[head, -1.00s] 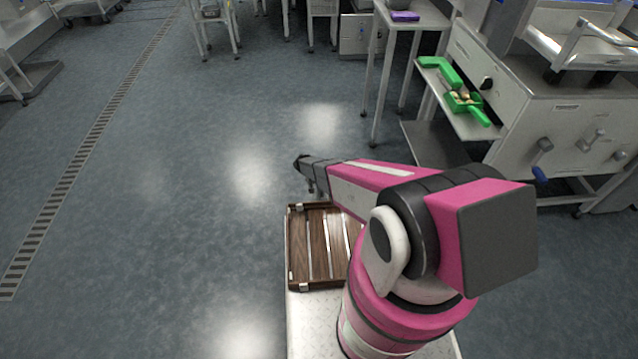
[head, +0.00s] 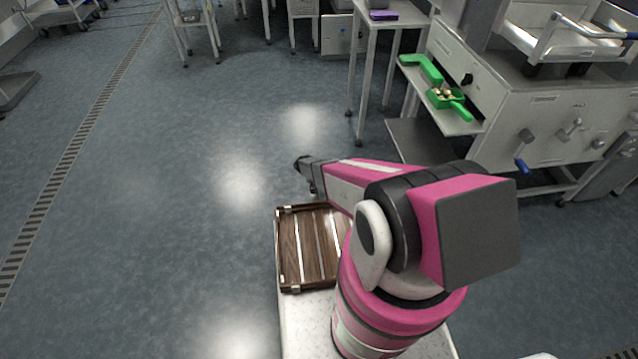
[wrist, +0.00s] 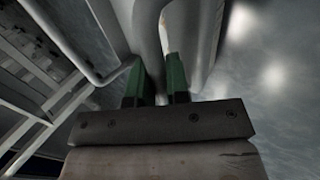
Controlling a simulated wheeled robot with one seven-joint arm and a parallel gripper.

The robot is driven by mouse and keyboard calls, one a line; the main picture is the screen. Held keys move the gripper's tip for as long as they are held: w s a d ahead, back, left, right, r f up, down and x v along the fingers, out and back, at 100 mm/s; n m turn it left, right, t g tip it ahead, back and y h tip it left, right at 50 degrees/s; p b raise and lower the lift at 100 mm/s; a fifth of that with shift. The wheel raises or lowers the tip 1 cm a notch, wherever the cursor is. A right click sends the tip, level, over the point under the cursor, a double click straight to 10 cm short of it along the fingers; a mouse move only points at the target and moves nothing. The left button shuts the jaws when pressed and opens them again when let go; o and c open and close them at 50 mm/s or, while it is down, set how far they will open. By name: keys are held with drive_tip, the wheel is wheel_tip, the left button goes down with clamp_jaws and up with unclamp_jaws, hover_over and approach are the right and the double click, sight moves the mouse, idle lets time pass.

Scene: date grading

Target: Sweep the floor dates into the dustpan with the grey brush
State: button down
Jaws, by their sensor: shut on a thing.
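My gripper (head: 303,164) reaches out over the floor, left of the shelf unit, small and dark in the head view. In the wrist view, its two green fingers (wrist: 160,80) are shut on a pale grey handle-like part (wrist: 147,28), which looks like the grey brush; its far end is not clear. A green dustpan (head: 460,110) lies on a pulled-out shelf at the right, with several pale brown bits like dates (head: 445,93) in it. Another green tool (head: 422,66) lies behind it. I make out no dates on the floor.
A wooden slatted tray (head: 287,246) rests on my base below the arm. The shelf's cabinet (head: 550,115) with cranks and a white side table (head: 395,20) stand at the right. The floor ahead and left is clear, with a drain strip (head: 75,140).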

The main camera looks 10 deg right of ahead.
drive_tip(key=shift+d, duration=3.25)
wheel_tip(320, 180, up, 8)
drive_tip(key=a, duration=0.2)
drive_tip(key=shift+f, duration=0.25)
drive_tip(key=shift+r, duration=0.1)
